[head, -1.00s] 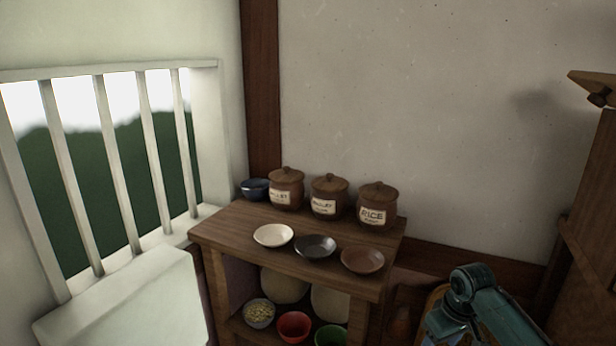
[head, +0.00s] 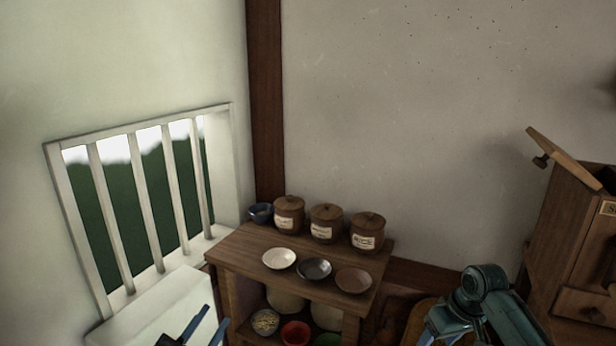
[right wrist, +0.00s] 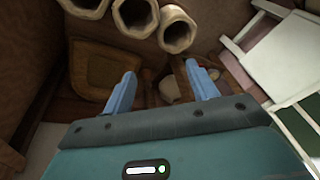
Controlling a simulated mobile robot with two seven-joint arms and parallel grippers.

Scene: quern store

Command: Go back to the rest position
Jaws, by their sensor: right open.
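My left gripper (head: 217,314) shows at the bottom left of the head view, in front of the white window ledge. Its two blue fingers stand apart with nothing between them.
A wooden shelf (head: 240,243) carries lidded jars (head: 326,224), a blue bowl (head: 260,212) and three dishes (head: 279,258). A barred window (head: 152,205) is at left, a wooden cabinet (head: 570,235) at right. Hexagonal tubes (right wrist: 134,17) show in the right wrist view.

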